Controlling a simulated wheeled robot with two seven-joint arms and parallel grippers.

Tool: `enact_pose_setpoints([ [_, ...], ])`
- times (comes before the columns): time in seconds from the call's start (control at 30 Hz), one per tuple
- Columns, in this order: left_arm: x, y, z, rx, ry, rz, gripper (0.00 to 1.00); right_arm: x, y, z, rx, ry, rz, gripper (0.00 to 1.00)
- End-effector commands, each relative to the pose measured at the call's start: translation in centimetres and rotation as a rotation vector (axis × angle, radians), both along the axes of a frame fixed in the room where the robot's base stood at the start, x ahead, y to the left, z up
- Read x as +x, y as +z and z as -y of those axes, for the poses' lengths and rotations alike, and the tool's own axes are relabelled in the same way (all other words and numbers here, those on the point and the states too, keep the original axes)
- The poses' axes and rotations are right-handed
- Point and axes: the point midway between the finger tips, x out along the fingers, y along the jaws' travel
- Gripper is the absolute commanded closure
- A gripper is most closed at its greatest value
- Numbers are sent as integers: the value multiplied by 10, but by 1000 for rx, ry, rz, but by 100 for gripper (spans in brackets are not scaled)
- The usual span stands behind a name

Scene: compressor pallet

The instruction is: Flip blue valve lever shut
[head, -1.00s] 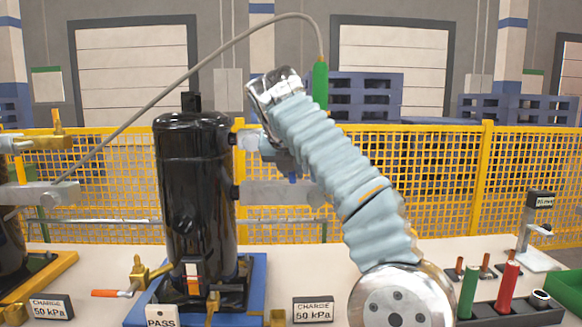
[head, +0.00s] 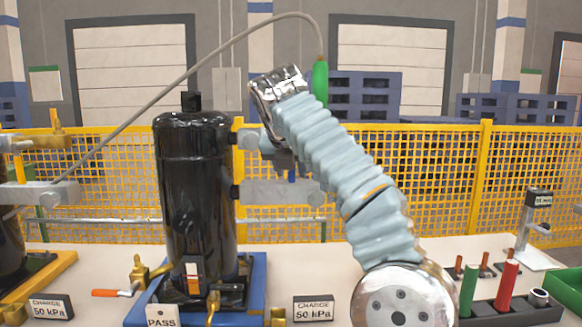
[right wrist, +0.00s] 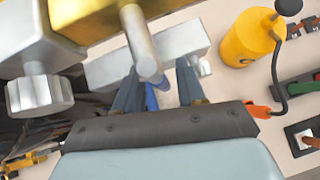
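In the right wrist view, the blue lever (right wrist: 152,98) lies between the two dark fingers of my right gripper (right wrist: 157,75). The lever's upper end is hidden by a silver cylinder (right wrist: 145,60). My left gripper is not in view.
A green-ended hose (head: 320,82) hangs close to my right wrist. A brass valve with an orange handle (head: 112,293) sits at the blue base (head: 255,275). A tool rack (head: 510,313) stands at right. The right wrist view shows a yellow canister (right wrist: 247,40).

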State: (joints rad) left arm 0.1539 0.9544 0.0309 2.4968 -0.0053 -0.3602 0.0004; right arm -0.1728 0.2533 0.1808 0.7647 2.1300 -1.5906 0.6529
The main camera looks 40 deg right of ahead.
Motion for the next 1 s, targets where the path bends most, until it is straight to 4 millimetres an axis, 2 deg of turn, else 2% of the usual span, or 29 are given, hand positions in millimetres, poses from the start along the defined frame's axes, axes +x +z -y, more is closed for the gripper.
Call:
enact_pose_setpoints([
  [0.13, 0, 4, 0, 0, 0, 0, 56, -6, 10, -5, 1, 1, 1, 61],
  [0.37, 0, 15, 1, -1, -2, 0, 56, -27, 39, -25, 2, 2, 3, 61],
  [0.5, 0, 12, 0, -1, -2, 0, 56, -36, 49, -34, 1, 3, 3, 61],
  [1.0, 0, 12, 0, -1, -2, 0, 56, -39, 53, -36, 0, 0, 0, 61],
])
